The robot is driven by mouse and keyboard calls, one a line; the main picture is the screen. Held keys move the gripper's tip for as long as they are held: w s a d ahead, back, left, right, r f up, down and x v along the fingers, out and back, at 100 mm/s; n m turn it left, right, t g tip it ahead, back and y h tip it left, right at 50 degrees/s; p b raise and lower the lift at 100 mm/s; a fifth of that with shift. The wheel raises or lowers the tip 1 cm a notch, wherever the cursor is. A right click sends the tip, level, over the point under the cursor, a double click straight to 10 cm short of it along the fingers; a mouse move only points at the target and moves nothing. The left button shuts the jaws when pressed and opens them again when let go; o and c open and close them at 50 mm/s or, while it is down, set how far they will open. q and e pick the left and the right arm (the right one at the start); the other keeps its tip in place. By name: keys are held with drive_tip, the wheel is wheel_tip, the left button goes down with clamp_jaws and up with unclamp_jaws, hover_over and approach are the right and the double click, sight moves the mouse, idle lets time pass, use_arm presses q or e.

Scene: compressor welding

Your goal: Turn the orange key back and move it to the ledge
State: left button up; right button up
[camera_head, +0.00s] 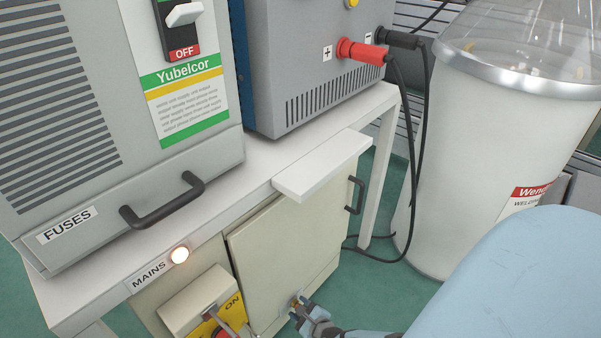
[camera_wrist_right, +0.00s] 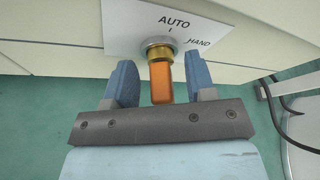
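The orange key (camera_wrist_right: 161,82) sits in a round lock (camera_wrist_right: 160,47) on a white plate marked AUTO and HAND, in the right wrist view. In the head view the key (camera_head: 296,301) is a small spot low on the cream cabinet door. My right gripper (camera_wrist_right: 163,85) is open, with one blue finger on each side of the key and a gap to both. In the head view this gripper (camera_head: 305,314) is at the bottom, at the lock. The white ledge (camera_head: 322,167) juts out above the cabinet door and is bare. My left gripper is not in view.
A MAINS lamp (camera_head: 180,255) glows left of the door, above a yellow ON switch plate (camera_head: 232,305). A black door handle (camera_head: 355,195) and hanging black cables (camera_head: 418,130) are to the right. A large white drum (camera_head: 470,150) stands beyond them.

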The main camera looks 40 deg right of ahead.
clamp_jaws()
